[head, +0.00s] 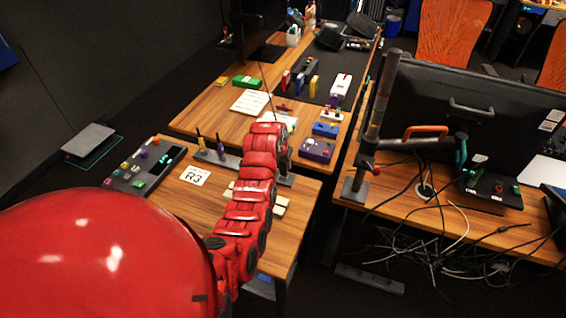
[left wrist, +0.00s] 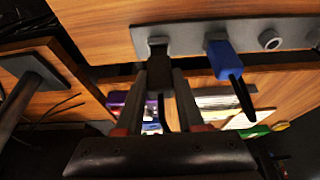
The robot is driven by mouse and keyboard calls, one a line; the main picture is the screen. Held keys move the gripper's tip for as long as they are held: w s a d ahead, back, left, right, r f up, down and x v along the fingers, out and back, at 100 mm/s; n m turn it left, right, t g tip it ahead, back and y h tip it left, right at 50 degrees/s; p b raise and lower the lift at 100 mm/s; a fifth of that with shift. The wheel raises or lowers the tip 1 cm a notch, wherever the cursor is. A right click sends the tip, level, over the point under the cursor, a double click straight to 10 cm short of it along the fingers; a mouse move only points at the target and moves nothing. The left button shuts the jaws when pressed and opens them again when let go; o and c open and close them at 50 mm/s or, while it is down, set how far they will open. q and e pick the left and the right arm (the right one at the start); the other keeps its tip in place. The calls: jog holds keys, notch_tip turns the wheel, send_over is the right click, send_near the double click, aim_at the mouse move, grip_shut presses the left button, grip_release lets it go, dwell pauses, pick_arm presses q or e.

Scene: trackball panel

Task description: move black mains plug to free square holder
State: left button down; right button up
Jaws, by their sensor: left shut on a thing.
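The black mains plug (left wrist: 159,73) is between the fingers of my left gripper (left wrist: 160,82) in the left wrist view. The gripper is shut on it, at the left end of the grey holder strip (left wrist: 190,38). The plug's front end meets or overlaps the strip there; I cannot tell whether it is seated in a holder. A blue plug (left wrist: 224,60) stands in the strip beside it. Further right is an empty round holder (left wrist: 270,40). In the head view my red left arm covers part of the strip (head: 229,159), and the plug cannot be made out. My right gripper is not in view.
A control panel (head: 145,165) and an R3 card (head: 194,176) lie left of the strip in the head view. A purple box (head: 317,150) and a blue box (head: 325,129) stand beyond on the desk. A monitor (head: 480,115) and cables are on the right desk.

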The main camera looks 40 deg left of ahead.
pick_arm(q)
jog(key=shift+f+b, duration=0.45)
jog(key=shift+f, duration=0.5)
jog(key=shift+c, duration=2.2)
grip_release()
jog(key=shift+r, duration=0.15)
jog(key=p+v, duration=0.8)
jog(key=v, duration=0.9)
jog(key=shift+s+p, duration=0.2)
jog(key=shift+p, duration=0.2)
jog(key=shift+d, duration=0.1)
